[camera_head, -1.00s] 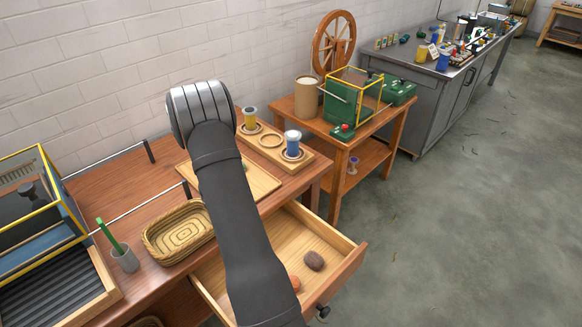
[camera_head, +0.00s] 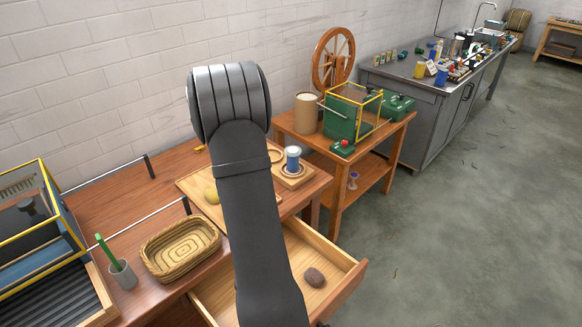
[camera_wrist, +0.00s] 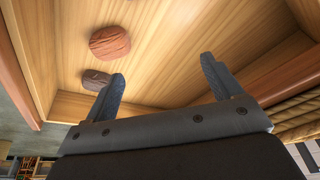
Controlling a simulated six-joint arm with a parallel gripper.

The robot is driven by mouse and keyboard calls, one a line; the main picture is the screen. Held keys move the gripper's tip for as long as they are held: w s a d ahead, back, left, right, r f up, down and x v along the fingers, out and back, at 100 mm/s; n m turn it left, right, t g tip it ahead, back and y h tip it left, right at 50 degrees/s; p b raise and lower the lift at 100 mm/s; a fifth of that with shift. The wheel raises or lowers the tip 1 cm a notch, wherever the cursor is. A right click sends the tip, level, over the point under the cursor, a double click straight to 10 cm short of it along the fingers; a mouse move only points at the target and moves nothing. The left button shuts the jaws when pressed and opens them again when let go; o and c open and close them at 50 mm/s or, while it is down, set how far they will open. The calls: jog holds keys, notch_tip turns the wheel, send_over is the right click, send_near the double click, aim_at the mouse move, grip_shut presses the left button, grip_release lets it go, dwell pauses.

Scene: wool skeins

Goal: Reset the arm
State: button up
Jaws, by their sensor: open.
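My gripper (camera_wrist: 163,68) is open, with nothing between its fingers in the wrist view. It points at the inside of the open wooden drawer (camera_head: 346,284), whose pale floor also fills much of the wrist view (camera_wrist: 190,35). A reddish-brown skein (camera_wrist: 109,42) and a darker brown skein (camera_wrist: 96,79) lie in the drawer, apart from the fingers. The darker one also shows in the head view (camera_head: 314,277). In the head view my arm hides the gripper and the reddish skein.
An empty woven basket (camera_head: 180,245) and a grey cup with a green stick (camera_head: 122,274) stand on the bench. A blue spool (camera_head: 293,160) stands in a holder. Open floor (camera_head: 450,230) lies to the right.

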jog(key=w+d+r, duration=0.3)
jog(key=w+d, duration=0.2)
jog(key=w, duration=0.4)
jog(key=w+d+r, duration=0.3)
jog(key=w+d, duration=0.3)
jog(key=w, duration=0.4)
jog(key=shift+d+n, duration=0.3)
jog(key=shift+n, duration=0.1)
jog(key=shift+w, duration=0.1)
dwell(0.4)
